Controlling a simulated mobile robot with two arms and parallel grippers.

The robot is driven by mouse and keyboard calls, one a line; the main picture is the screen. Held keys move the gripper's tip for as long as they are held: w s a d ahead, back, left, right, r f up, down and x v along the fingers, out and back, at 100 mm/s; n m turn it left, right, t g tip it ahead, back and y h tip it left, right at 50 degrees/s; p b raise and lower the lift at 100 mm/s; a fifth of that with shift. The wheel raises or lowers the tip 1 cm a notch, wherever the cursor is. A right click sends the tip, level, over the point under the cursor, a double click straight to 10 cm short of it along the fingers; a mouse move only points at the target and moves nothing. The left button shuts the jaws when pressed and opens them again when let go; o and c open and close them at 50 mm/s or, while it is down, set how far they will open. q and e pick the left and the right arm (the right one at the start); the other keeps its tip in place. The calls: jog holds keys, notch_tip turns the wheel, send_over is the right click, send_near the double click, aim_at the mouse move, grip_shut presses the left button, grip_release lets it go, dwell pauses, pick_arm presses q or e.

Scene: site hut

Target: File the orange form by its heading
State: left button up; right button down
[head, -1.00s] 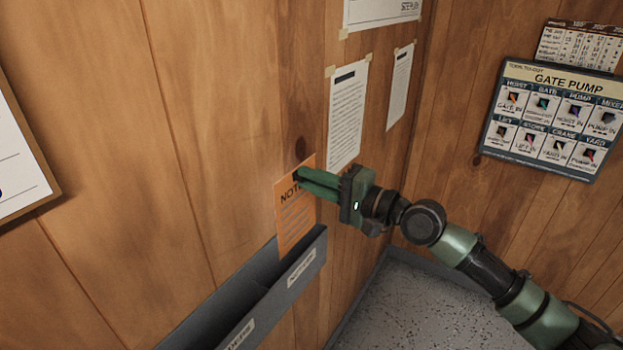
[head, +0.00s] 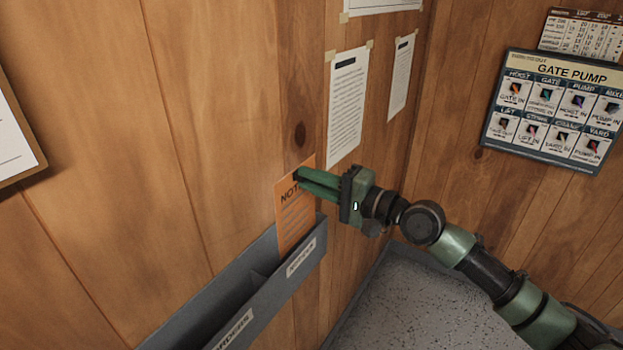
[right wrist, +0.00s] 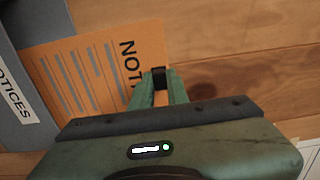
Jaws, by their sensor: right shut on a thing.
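The orange form (head: 297,215) has a heading that starts "NOT"; the rest is covered by my gripper. My right gripper (head: 299,175) is shut on its top edge and holds it upright. Its lower edge is hidden behind the front wall of a grey wall rack (head: 262,297), at the compartment labelled "NOTICES" (head: 301,258). The right wrist view also shows the form (right wrist: 85,75) beside the "NOTICES" label (right wrist: 14,95). I cannot tell how deep the form sits. My left gripper is not in view.
Another rack compartment label (head: 232,330), partly cut off, ends in "NDERS". Papers (head: 347,108) are taped on the wall behind the gripper. A "GATE PUMP" board (head: 553,112) hangs on the right wall. A clipboard (head: 12,140) hangs at the left.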

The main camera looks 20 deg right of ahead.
aim_at(297, 203)
jog(key=shift+f+b, duration=0.45)
jog(key=shift+f, duration=0.3)
jog(key=shift+f+b, duration=1.3)
jog(key=shift+f, duration=0.25)
jog(key=shift+f+b, duration=1.35)
jog(key=shift+f, duration=0.15)
jog(key=c, duration=1.3)
grip_release()
